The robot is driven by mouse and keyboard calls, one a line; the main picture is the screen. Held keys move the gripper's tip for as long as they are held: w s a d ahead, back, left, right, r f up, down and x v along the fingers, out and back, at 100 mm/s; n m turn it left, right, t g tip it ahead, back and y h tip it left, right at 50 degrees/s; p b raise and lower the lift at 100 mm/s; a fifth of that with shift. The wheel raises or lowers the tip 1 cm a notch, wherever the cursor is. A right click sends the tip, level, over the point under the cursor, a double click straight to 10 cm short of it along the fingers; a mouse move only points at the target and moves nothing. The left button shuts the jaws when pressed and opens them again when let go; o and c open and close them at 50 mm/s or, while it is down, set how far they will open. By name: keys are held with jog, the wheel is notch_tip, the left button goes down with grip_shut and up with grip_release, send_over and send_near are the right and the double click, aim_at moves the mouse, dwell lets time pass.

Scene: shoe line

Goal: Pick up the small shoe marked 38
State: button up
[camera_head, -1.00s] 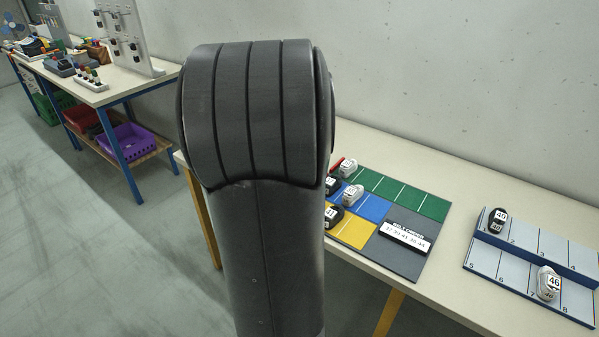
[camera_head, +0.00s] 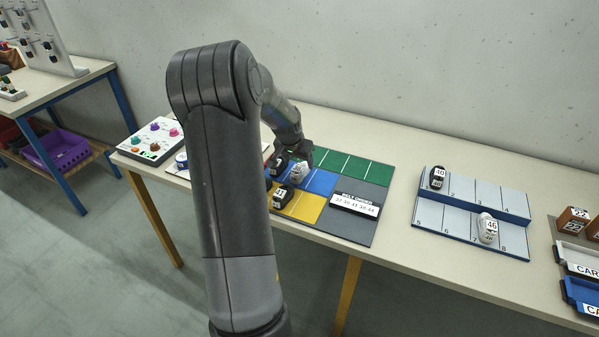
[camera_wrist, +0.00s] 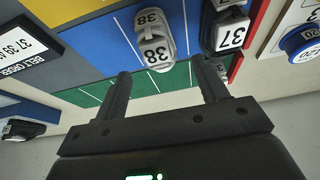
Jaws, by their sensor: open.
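The small shoe marked 38 (camera_wrist: 154,44) is white and grey and lies on the blue section of the coloured board in the wrist view, ahead of my fingers. In the head view a pale shoe (camera_head: 300,172) on the blue section, close by my gripper, appears to be the same one. My gripper (camera_wrist: 163,72) is open and empty. Its two fingers point toward the shoe, one on each side of its line, with the shoe's 38-marked end near the gap. In the head view my wrist partly hides the board's left end.
A black shoe marked 37 (camera_wrist: 230,30) stands close to the right in the wrist view. Another dark shoe (camera_head: 283,196) is on yellow. A sign (camera_head: 355,204) lies on the board's grey part. A numbered rack (camera_head: 470,240) holds two shoes; a knob panel (camera_head: 152,140) stands left.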

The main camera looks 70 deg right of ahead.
aim_at(299, 166)
jog(key=x, duration=0.5)
jog(key=shift+a+f, duration=0.2)
jog(key=shift+a, duration=0.15)
jog(key=shift+c, duration=0.3)
jog(key=c, duration=1)
jog(key=shift+r, duration=0.1)
